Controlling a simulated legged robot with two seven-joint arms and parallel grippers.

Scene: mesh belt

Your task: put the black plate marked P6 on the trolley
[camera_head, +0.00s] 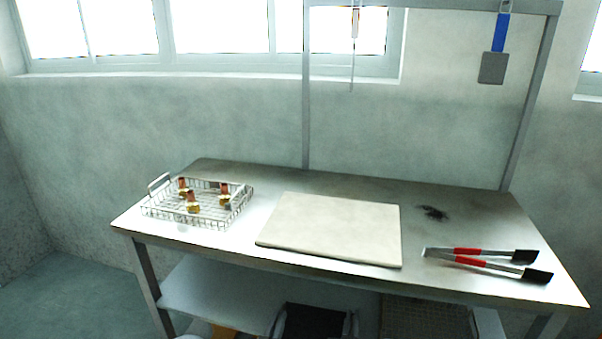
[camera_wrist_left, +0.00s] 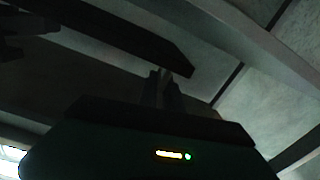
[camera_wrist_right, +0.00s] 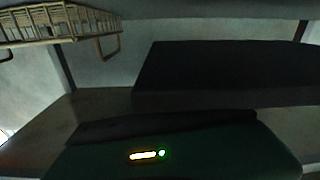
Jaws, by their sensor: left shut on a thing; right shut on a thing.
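My left gripper (camera_wrist_left: 165,88) shows in the left wrist view. Its fingers are closed at the near end of a dark flat slab (camera_wrist_left: 125,35), which looks like a black plate. My right gripper (camera_wrist_right: 165,112) shows only as a dark palm in the right wrist view; its fingers blend into a wide black slab (camera_wrist_right: 225,72) just beyond. I take this to be the black plate, held between both grippers, but cannot confirm it is one piece. No P6 mark is readable. Neither gripper appears in the head view. I cannot make out a trolley in any view.
A lower shelf (camera_head: 225,295) holds a dark object (camera_head: 315,322). The right wrist view shows a wire basket (camera_wrist_right: 60,25).

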